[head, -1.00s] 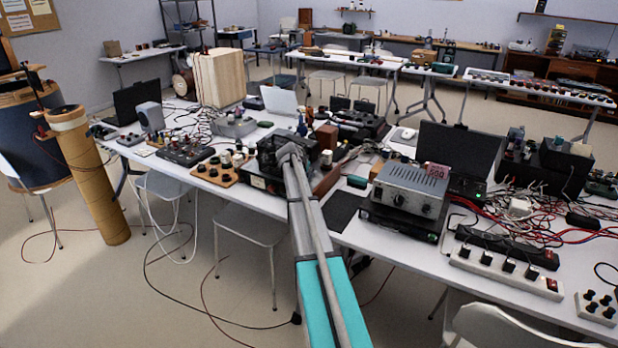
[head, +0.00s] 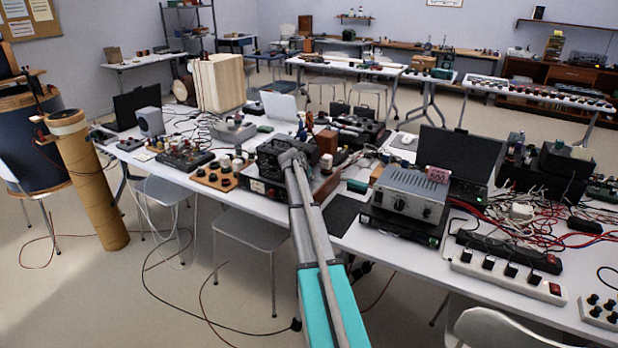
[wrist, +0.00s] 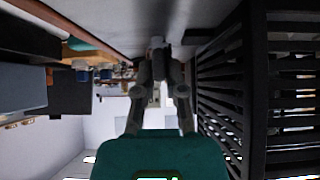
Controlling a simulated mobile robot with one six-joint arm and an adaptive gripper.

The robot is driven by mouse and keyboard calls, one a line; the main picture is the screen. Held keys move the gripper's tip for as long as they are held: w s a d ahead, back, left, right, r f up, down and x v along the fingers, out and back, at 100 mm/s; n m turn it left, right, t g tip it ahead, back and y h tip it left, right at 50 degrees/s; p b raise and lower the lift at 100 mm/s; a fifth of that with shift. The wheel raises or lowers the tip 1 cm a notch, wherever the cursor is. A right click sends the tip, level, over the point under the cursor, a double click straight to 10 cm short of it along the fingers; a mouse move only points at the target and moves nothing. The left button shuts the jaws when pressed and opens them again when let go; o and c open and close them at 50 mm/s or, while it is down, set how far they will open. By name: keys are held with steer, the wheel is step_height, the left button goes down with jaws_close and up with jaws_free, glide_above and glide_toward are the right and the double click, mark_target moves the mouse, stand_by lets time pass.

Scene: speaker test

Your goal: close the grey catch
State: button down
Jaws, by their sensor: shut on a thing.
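My gripper (head: 290,157) is at the black slatted box (head: 280,168) on the near table; my own arm hides part of that box. In the wrist view the two fingers of my gripper (wrist: 157,58) come together at their tips, beside the box's black slatted side (wrist: 218,90). A small grey piece (wrist: 157,42) shows at the fingertips. It looks like the grey catch, with the fingers shut on it, but it is small and mostly hidden. In the head view the catch cannot be made out.
A wooden board with dark knobs (head: 218,175) stands left of the box. A silver amplifier (head: 411,188) stands to the right. A dark mat (head: 343,214) lies between box and amplifier. Cables crowd the table's right part. A cardboard tube (head: 90,185) stands at left.

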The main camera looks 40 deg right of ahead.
steer(key=shift+s+a, duration=0.1)
steer(key=shift+s+n, duration=0.1)
steer(key=shift+n, duration=0.3)
steer(key=shift+d+n+t+y, duration=0.25)
steer(key=shift+n+t+y, duration=0.45)
steer(key=shift+n+t, duration=0.6)
steer(key=n+t+y, duration=0.1)
steer(key=n, duration=0.1)
steer(key=n+t+y, duration=0.1)
steer(key=n+y, duration=0.1)
steer(key=n, duration=0.1)
steer(key=shift+d, duration=0.1)
steer(key=n+y, duration=0.1)
steer(key=n, duration=0.1)
steer(key=n+y, duration=0.3)
steer(key=n, duration=0.1)
steer(key=shift+w+t+y, duration=0.25)
steer(key=shift+t+y, duration=0.15)
steer(key=shift+n+g+y, duration=0.3)
steer(key=shift+n+y, duration=0.9)
steer(key=shift+n, duration=0.5)
steer(key=shift+a, duration=0.2)
